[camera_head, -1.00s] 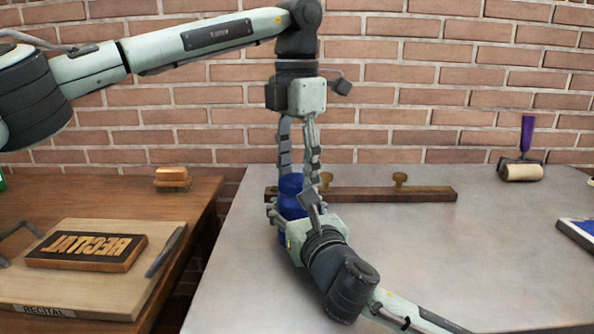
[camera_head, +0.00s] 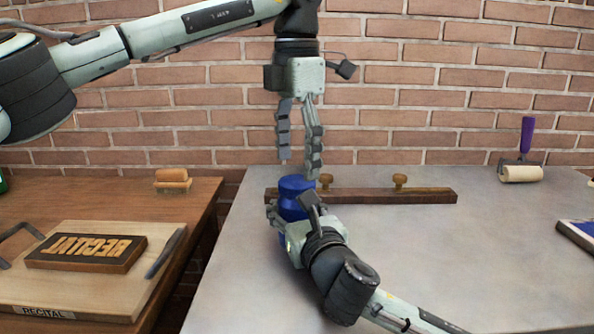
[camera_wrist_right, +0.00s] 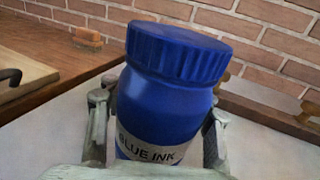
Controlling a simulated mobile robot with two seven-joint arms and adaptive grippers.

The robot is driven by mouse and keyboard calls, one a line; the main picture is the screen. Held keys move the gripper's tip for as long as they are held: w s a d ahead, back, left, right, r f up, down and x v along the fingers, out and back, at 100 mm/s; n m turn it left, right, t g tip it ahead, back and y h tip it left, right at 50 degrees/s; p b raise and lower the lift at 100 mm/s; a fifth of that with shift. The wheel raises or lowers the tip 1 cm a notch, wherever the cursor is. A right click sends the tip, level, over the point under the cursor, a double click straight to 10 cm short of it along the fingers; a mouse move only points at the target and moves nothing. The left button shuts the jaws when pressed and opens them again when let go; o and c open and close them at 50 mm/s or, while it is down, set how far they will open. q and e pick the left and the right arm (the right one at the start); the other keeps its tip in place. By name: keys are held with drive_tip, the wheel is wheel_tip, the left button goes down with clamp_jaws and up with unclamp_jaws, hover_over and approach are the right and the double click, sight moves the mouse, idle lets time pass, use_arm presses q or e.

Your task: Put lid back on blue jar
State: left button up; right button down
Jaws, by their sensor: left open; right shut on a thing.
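The blue jar (camera_head: 291,207) stands on the grey table, and its label reads "BLUE INK" in the right wrist view (camera_wrist_right: 154,105). Its ribbed blue lid (camera_head: 296,184) sits on top of the jar; it also shows in the right wrist view (camera_wrist_right: 178,52). My right gripper (camera_head: 290,216) is shut around the jar's body, with a finger on each side in the wrist view. My left gripper (camera_head: 299,168) points down above the lid, open and empty, its fingertips just over the lid's height. The jar's lower part is partly hidden by my right gripper.
A brown wooden bar with brass knobs (camera_head: 425,196) lies behind the jar. A purple-handled roller (camera_head: 522,172) stands at the back right. The table's right middle is clear.

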use_arm(q)
wheel_tip(320, 180, up, 9)
use_arm(e)
drive_tip(key=shift+f, duration=0.1)
idle(0.3)
drive_tip(key=c, duration=0.5)
unclamp_jaws()
drive_tip(key=v, duration=1.2)
